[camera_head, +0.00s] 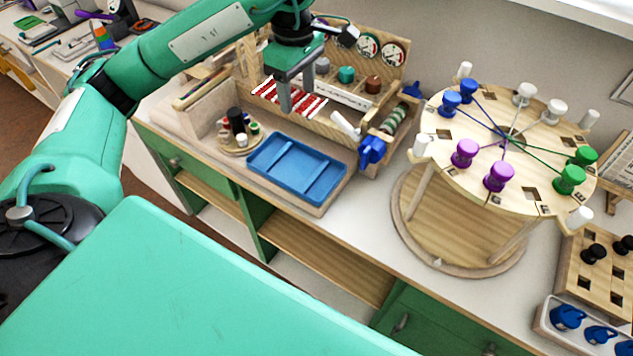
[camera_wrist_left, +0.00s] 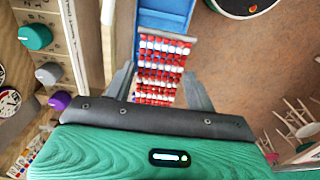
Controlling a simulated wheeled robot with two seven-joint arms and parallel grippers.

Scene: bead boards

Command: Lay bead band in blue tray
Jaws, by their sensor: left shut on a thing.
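The bead band (camera_head: 268,92) is a strip of red and white rows, seen behind the blue tray in the head view. My left gripper (camera_head: 297,98) is shut on it, with the fingers at its sides. In the left wrist view the band (camera_wrist_left: 161,66), which also shows some blue beads, lies between the two fingers (camera_wrist_left: 160,88). The blue tray (camera_head: 287,169) is a shallow, divided tray at the front of the wooden bench unit. Part of it shows beyond the band in the left wrist view (camera_wrist_left: 165,20). My right gripper is out of view.
Coloured knobs (camera_head: 346,74) and dials (camera_head: 368,46) stand behind the band. A small round stand with pegs (camera_head: 238,138) is left of the tray. A blue clamp-like part (camera_head: 372,151) is right of it. A large round wooden stand (camera_head: 470,255) with coloured spools stands further right.

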